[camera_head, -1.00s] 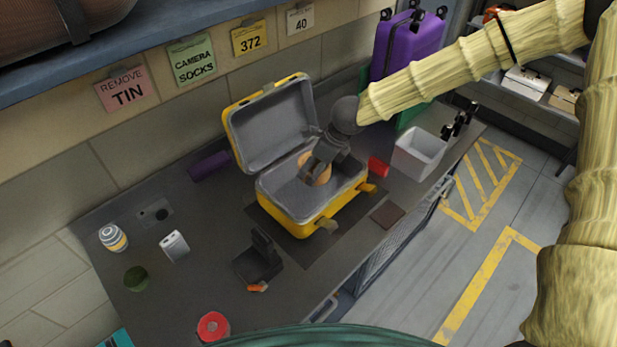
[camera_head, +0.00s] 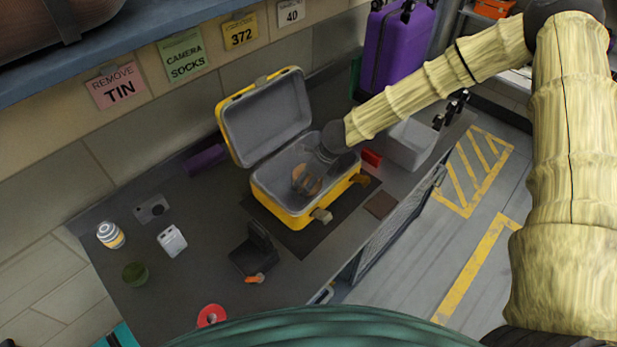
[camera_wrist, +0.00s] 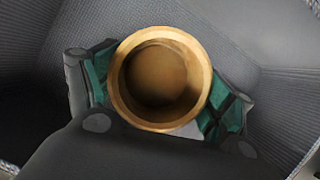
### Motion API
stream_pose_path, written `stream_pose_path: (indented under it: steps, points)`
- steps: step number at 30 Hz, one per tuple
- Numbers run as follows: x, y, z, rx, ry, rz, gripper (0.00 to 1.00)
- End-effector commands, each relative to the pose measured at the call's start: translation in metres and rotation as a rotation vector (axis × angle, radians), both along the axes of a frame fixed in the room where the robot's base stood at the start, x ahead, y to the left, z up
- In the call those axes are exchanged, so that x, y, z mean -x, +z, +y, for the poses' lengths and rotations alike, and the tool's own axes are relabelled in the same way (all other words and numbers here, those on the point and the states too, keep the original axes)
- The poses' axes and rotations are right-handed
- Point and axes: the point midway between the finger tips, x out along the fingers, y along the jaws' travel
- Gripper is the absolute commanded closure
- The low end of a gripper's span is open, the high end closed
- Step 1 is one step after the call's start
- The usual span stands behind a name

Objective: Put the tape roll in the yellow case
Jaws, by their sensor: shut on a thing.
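The tape roll (camera_wrist: 160,80), a tan-brown ring, sits between the green-padded fingers of my gripper (camera_wrist: 160,92) in the wrist view. In the head view the tape roll (camera_head: 309,183) shows inside the open yellow case (camera_head: 285,213). The case stands on the table with its lid raised at the back and a grey lining. My gripper (camera_head: 306,180) reaches down into the case's lower half, shut on the roll. The wrist view shows grey lining around the roll. I cannot tell whether the roll touches the case floor.
A white bin (camera_head: 412,143) and a red block (camera_head: 371,158) stand right of the case. A black holder (camera_head: 252,253), a red ring (camera_head: 211,315), a green cup (camera_head: 135,273) and a striped jar (camera_head: 110,235) are at the left and front. A purple suitcase (camera_head: 395,45) stands behind.

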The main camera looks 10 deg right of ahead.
Motion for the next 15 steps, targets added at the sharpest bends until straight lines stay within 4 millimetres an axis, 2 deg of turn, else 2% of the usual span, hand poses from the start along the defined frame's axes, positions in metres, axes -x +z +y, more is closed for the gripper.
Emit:
stream_pose_path:
  steps: [14,15]
  points:
    - [0.0001,-0.0075,0.0004,-0.001,0.001,-0.001,0.47]
    - [0.0001,-0.0079,0.0004,-0.001,0.001,-0.001,0.17]
